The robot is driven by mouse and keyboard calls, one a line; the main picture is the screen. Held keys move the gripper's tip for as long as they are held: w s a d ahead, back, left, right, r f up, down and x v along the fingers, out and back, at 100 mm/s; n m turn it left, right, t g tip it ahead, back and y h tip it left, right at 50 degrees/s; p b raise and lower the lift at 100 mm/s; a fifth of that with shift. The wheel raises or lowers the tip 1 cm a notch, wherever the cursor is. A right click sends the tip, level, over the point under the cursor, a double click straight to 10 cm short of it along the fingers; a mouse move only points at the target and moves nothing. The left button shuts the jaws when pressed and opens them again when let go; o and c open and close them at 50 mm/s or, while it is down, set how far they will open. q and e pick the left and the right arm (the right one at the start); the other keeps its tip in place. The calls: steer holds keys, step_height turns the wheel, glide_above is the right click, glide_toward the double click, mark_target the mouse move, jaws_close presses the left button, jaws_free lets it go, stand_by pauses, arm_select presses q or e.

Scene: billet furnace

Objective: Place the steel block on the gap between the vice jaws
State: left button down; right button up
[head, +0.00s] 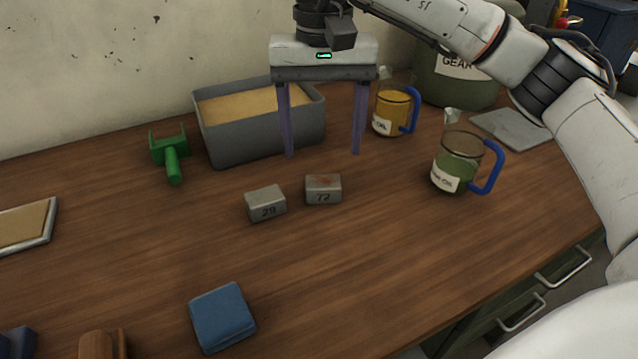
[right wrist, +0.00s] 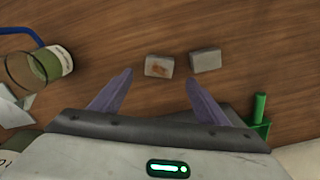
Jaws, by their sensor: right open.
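Two steel blocks stand apart, side by side, on the wooden table in the head view. One block marked 29 (head: 266,204) is plain grey, and one marked 72 (head: 323,189) has a rusty patch on top. In the right wrist view the rusty block (right wrist: 159,66) is just beyond the fingertips, with the plain block (right wrist: 205,61) to its right. My right gripper (head: 322,153) is open and empty, fingers pointing down, behind and above the blocks; it also shows in the right wrist view (right wrist: 160,78). I cannot make out the vice jaws. My left gripper is out of view.
A grey bin of sand-coloured material (head: 235,147) stands behind, a green tool (head: 172,160) left of it. An oil jug (head: 391,110) and a green-filled jug (head: 457,165) stand right. A blue folded cloth (head: 222,316) lies in front. The table between blocks and cloth is clear.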

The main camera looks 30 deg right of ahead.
mark_target(323, 181)
step_height(323, 181, down, 8)
steer(key=shift+w+d+f, duration=0.1)
steer(key=c, duration=1.7)
jaws_close()
steer(key=shift+r, duration=0.25)
